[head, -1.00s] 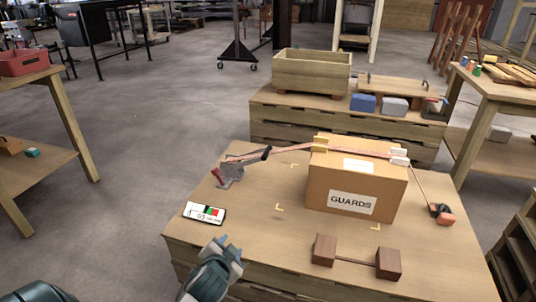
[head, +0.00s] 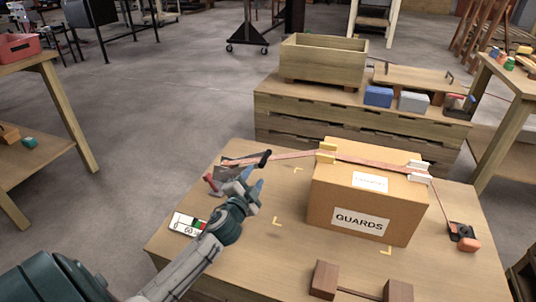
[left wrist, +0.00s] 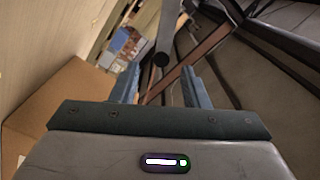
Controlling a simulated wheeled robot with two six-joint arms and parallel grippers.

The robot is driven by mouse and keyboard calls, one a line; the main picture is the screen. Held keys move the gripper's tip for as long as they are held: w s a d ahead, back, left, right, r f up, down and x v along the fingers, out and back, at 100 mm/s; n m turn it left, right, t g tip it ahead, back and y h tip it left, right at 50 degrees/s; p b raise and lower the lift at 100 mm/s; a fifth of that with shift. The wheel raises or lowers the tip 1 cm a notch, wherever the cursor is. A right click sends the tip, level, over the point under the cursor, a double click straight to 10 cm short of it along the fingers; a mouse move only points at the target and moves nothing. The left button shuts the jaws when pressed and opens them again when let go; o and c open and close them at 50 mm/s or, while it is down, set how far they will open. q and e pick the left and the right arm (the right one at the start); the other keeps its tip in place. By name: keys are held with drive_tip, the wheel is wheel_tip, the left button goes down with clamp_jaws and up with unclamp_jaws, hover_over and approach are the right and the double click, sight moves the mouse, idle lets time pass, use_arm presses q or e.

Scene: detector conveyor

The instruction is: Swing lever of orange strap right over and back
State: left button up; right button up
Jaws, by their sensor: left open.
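The orange strap (head: 285,156) runs from a ratchet (head: 229,176) at the table's left, over the cardboard box (head: 334,197), and down its right side. The ratchet's lever, with a black grip (head: 264,158), slants up to the right. My left gripper (head: 250,183) is open and empty just in front of and below the black grip, partly covering the ratchet. In the left wrist view, the grip's dark round end (left wrist: 162,60) appears between the two fingers, with the strap (left wrist: 193,62) behind it. Whether a finger touches the lever cannot be told. My right gripper is out of view.
A black and orange piece (head: 463,236) lies at the right. A wooden block stand (head: 325,281) is at the front.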

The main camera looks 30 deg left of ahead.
sight(262, 164)
use_arm(q)
drive_tip(key=x, duration=1)
drive_tip(key=shift+r, duration=0.1)
drive_tip(key=shift+s, duration=0.1)
clamp_jaws()
